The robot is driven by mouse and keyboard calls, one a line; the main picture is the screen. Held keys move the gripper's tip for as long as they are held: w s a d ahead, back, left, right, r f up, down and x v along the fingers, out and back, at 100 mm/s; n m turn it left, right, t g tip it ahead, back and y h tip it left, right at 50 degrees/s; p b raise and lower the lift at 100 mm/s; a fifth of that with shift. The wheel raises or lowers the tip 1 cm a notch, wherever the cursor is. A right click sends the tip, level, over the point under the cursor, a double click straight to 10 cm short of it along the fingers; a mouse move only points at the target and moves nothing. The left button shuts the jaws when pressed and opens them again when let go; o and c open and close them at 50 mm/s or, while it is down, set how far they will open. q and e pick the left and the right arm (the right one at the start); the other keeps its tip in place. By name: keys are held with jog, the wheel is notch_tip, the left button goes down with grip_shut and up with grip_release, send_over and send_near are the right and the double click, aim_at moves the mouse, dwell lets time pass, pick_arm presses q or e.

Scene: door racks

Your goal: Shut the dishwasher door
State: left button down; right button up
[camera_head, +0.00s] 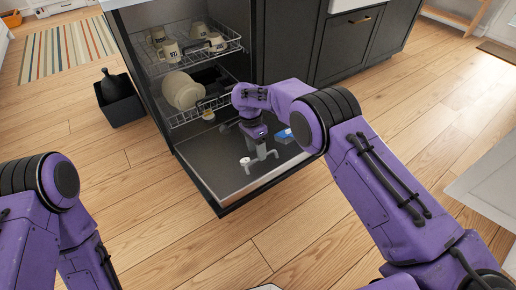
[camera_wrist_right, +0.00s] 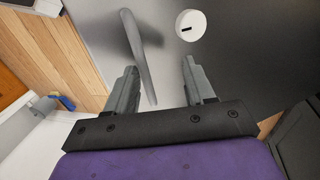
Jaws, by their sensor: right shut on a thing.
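The dishwasher door (camera_head: 225,180) is folded down and open, its dark inner face up. My right gripper (camera_head: 262,150) is over this inner face, pointing down at it. In the right wrist view, my right gripper (camera_wrist_right: 160,88) has a grey curved bar (camera_wrist_right: 146,65) between its fingers, and I take it as held; the contact is not clear. A white round knob (camera_wrist_right: 190,25) sits on the grey surface ahead; it also shows in the head view (camera_head: 246,162). My left arm shows at the left, but its gripper is out of view.
The upper rack (camera_head: 190,50) holds several mugs, and the lower rack (camera_head: 187,115) holds plates; both are pulled partly forward. A blue item (camera_head: 286,135) lies beyond my right gripper. A black bin (camera_head: 122,105) stands left of the dishwasher. The wooden floor in front is clear.

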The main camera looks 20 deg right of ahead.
jog(key=shift+d+r, duration=0.2)
jog(key=shift+w+r, duration=0.1)
jog(key=shift+r, duration=0.25)
jog(key=p+v, duration=0.2)
jog(key=v, duration=0.7)
jog(key=shift+r, duration=0.35)
